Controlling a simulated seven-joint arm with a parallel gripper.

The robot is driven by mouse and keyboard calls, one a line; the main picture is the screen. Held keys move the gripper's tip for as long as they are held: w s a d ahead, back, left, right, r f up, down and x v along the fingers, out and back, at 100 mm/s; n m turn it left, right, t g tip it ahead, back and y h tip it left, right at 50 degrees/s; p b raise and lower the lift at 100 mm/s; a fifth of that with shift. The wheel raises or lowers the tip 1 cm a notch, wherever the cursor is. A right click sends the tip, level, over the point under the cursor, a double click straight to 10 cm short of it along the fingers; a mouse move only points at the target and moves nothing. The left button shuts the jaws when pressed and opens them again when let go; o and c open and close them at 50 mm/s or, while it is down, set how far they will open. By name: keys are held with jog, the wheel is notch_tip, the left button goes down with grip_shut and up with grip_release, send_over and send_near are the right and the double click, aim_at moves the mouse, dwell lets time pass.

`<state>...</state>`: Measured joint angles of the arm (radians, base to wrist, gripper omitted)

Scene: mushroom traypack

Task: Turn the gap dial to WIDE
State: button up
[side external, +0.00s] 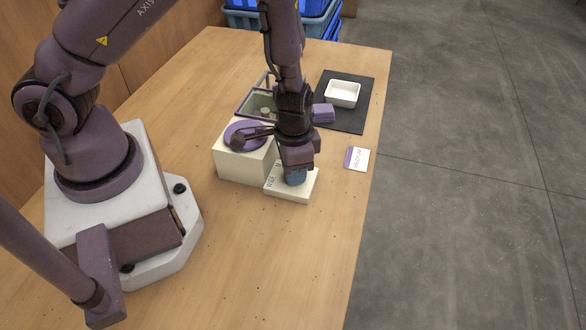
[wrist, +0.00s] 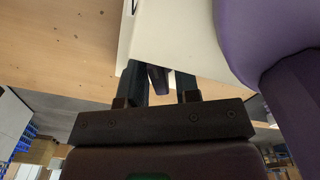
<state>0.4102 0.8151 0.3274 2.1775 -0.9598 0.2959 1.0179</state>
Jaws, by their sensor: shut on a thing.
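The small cream dial panel (side external: 291,197) with dark lettering, partly readable as "WI…", sits on the table in the side view. My gripper (side external: 297,168) points down over it. A blue-grey dial part (side external: 296,178) shows below the jaws, at the panel's top. My jaws are shut on the dial, whose pointer direction I cannot read. In the wrist view my two dark fingers (wrist: 160,84) stand slightly apart with a dark purple piece between them. Most of the dial is hidden.
A larger cream block (side external: 240,168) with a purple disc (side external: 235,128) and dark lever stands close on the left. Behind are a purple-rimmed bin (side external: 243,108) and a white tray (side external: 342,94) on a dark mat (side external: 345,122). A card (side external: 358,158) lies right. The front table is clear.

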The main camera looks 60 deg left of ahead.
jog(key=shift+w+d+f, duration=0.1)
jog(key=shift+d+f, duration=0.1)
jog(key=shift+f, duration=0.1)
jog(key=o, duration=0.4)
jog(key=shift+c, duration=0.2)
jog(key=shift+o, duration=0.2)
jog(key=shift+r, duration=0.3)
jog(key=shift+o, duration=1.3)
jog(key=shift+r, duration=0.4)
jog(key=shift+a+r, duration=0.15)
jog(key=shift+r, duration=1.45)
